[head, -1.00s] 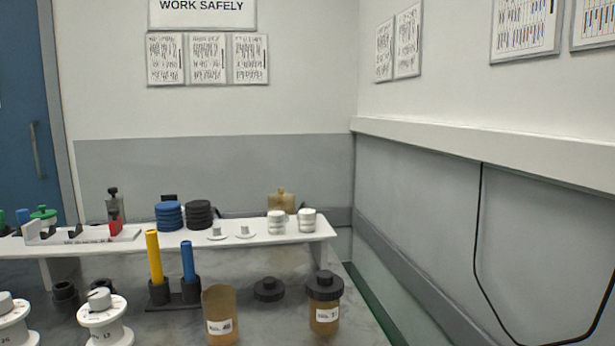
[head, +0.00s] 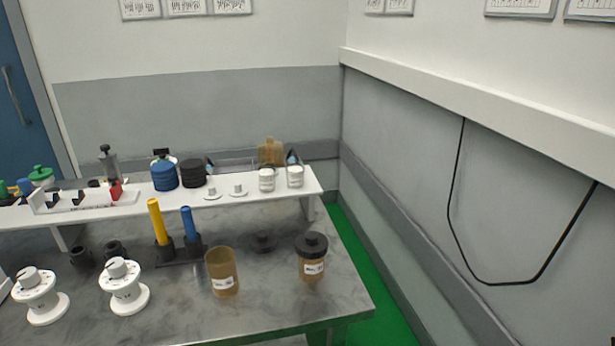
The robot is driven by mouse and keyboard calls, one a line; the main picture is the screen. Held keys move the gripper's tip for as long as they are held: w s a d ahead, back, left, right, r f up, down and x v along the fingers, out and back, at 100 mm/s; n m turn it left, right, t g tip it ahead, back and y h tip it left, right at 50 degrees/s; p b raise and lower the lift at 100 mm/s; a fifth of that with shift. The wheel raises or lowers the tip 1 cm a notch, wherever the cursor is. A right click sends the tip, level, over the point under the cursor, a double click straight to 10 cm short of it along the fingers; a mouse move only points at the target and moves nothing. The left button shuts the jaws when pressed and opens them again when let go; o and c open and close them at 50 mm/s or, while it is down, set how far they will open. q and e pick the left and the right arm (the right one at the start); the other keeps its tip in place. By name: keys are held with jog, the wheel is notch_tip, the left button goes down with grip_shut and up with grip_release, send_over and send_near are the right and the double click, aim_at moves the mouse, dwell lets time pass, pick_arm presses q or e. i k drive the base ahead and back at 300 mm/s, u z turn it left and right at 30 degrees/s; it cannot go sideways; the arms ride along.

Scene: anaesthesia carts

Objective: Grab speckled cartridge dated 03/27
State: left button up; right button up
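I cannot make out a speckled cartridge or a 03/27 date in the head view. Two amber jars with white labels stand on the grey bench: an open jar (head: 222,273) and a jar with a black lid (head: 312,257). Two small white labelled containers, a left one (head: 266,180) and a right one (head: 295,177), stand on the raised white shelf. Their print is too small to read. Neither of my grippers shows.
The white shelf (head: 130,205) spans the back of the bench (head: 180,318). White spools (head: 124,290) stand at front left. Yellow (head: 157,222) and blue (head: 188,223) rods stand in dark holders. A black cap (head: 263,242) lies behind the jars. The bench's front right is clear.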

aim_at(295, 171)
jog(key=z, duration=0.9)
jog(key=i, duration=0.6)
jog(key=u, duration=2.05)
